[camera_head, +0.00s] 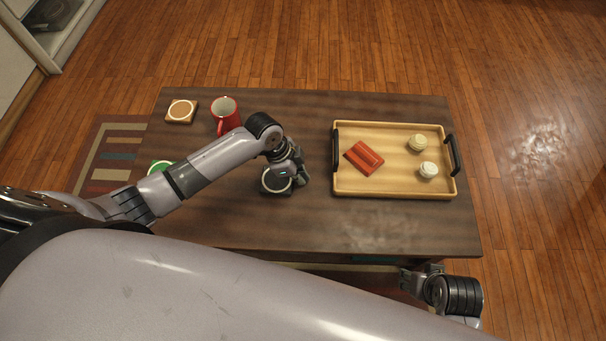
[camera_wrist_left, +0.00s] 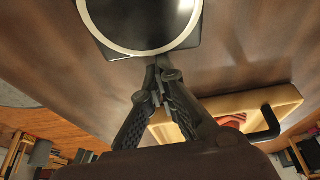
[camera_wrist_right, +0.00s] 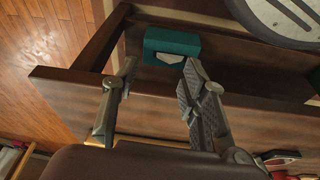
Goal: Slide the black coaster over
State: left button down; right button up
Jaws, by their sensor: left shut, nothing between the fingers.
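The black coaster (camera_head: 274,187), square with a white ring, lies flat on the dark wooden table (camera_head: 230,225), left of the tray. In the head view my left gripper (camera_head: 301,177) is at its right side and covers part of it. In the left wrist view the coaster (camera_wrist_left: 140,22) is at the top, and my left gripper (camera_wrist_left: 158,82) has its fingertips together, empty, close to its edge. I cannot tell whether they touch it. My right gripper (camera_head: 418,274) is off the table's front edge. In the right wrist view its fingers (camera_wrist_right: 157,78) are apart and empty.
A wooden tray (camera_head: 390,192) with black handles holds a red object (camera_head: 364,157) and two small pale items. A red mug (camera_head: 224,112), a brown coaster (camera_head: 181,111) and a green item (camera_head: 159,166) are left. A teal box (camera_wrist_right: 172,46) is low near the right gripper.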

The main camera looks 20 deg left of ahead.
aim_at(277, 180)
pick_arm(q)
jog(key=a+p, duration=0.1)
jog(key=a, duration=0.1)
jog(key=s+a+p, duration=0.1)
jog(key=a, duration=0.1)
jog(key=s+a+p, duration=0.1)
jog(key=a, duration=0.1)
jog(key=shift+a+r, duration=0.1)
jog(key=shift+a, duration=0.2)
jog(key=s+a, duration=0.1)
jog(key=a, duration=0.1)
jog(key=s+a+p, duration=0.1)
jog(key=a, duration=0.5)
jog(key=shift+s+a, duration=0.2)
jog(key=shift+s, duration=0.2)
pick_arm(e)
jog(key=s+f, duration=0.2)
jog(key=f, duration=0.5)
jog(key=s+f+g, duration=0.1)
jog(key=s+f, duration=0.2)
jog(key=f, duration=0.5)
jog(key=shift+s+d, duration=0.15)
jog(key=shift+d, duration=0.15)
pick_arm(q)
jog(key=v, duration=1.1)
jog(key=shift+a+r, duration=0.2)
jog(key=shift+r, duration=0.15)
jog(key=shift+s, duration=0.1)
